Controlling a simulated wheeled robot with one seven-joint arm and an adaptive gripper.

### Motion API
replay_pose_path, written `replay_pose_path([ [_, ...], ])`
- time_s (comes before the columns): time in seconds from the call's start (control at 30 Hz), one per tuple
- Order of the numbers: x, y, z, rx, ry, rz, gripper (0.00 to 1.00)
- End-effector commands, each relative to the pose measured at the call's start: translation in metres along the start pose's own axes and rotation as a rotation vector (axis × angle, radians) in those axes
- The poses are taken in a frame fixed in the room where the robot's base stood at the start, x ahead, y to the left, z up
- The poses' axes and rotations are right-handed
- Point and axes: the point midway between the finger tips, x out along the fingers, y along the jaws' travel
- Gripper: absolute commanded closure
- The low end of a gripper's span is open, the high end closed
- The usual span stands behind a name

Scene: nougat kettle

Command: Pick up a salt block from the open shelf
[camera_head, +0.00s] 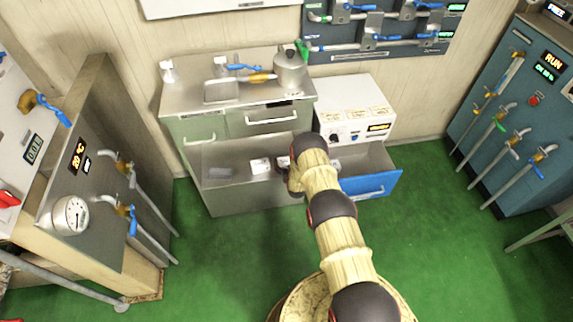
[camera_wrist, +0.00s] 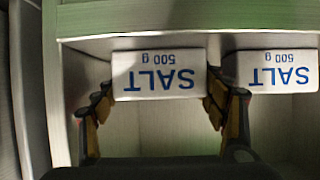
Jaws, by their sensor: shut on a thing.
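A white salt block (camera_wrist: 158,76) with blue "SALT 500 g" lettering, upside down in the wrist view, stands between the two fingers of my gripper (camera_wrist: 160,102). The fingers are shut on its sides. A second salt block (camera_wrist: 272,72) stands beside it, to the right in the wrist view, close to one finger. In the head view, my gripper (camera_head: 291,178) reaches into the open shelf (camera_head: 232,153) of the grey-green cabinet, and my arm hides part of it. A white block (camera_head: 260,166) shows left of my gripper there.
A blue-fronted drawer (camera_head: 371,187) stands open right of my arm, under a white control box (camera_head: 352,125). A kettle (camera_head: 290,70) stands on the cabinet top. Green floor (camera_head: 235,250) is clear in front.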

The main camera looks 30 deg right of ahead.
Motion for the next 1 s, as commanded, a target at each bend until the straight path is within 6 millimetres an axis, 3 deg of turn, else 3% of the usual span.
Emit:
replay_pose_path([
  [0.27, 0.0, 0.0, 0.0, 0.0, -0.001, 0.0, 0.72],
  [0.67, -0.002, 0.0, -0.009, 0.0, 0.003, 0.0, 0.72],
  [0.87, -0.013, 0.0, -0.032, 0.0, 0.005, 0.0, 0.72],
  [1.0, -0.036, 0.002, -0.043, 0.0, 0.002, 0.0, 0.72],
])
